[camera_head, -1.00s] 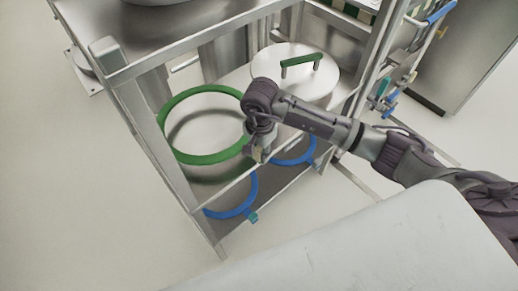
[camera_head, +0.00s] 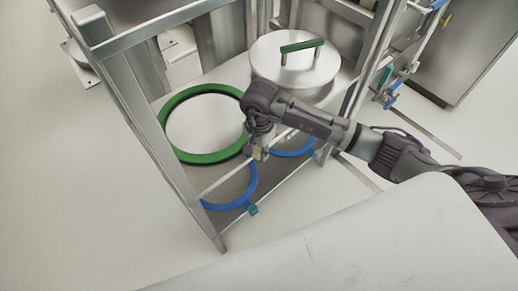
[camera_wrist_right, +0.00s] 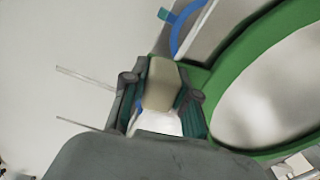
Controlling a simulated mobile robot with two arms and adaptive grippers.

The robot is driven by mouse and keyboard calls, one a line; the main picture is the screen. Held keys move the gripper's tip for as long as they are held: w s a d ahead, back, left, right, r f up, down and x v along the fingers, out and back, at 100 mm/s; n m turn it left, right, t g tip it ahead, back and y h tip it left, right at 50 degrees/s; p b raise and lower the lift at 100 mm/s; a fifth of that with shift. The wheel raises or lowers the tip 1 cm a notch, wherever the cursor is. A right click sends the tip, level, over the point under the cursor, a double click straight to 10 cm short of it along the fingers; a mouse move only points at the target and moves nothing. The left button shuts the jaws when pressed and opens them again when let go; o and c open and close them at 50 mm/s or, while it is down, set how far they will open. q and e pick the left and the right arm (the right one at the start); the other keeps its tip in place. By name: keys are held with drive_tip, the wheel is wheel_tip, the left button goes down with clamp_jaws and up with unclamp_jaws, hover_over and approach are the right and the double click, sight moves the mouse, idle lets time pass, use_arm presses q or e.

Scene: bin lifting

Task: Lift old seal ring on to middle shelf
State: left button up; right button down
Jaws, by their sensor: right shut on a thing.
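The green seal ring (camera_head: 178,148) shows in the head view at the left of the metal rack's middle shelf (camera_head: 238,72), around a pale round surface. I cannot tell whether it fully rests on the shelf. My right gripper (camera_head: 259,153) is at the ring's right edge, shut on it as far as I can see. In the right wrist view the ring (camera_wrist_right: 209,88) curves past the right side of my gripper (camera_wrist_right: 163,100). The exact contact is hidden by the fingers. My left gripper is not in view.
A lidded steel pot (camera_head: 285,68) with a green handle stands on the shelf right of the ring. Blue rings (camera_head: 236,204) show lower in the rack. A rack post (camera_head: 150,135) stands left of the ring. Open floor (camera_head: 60,190) lies at left.

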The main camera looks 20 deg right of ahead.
idle(0.7)
drive_tip(key=c, duration=0.8)
unclamp_jaws()
wheel_tip(320, 180, up, 12)
drive_tip(key=shift+f, duration=0.1)
idle(0.3)
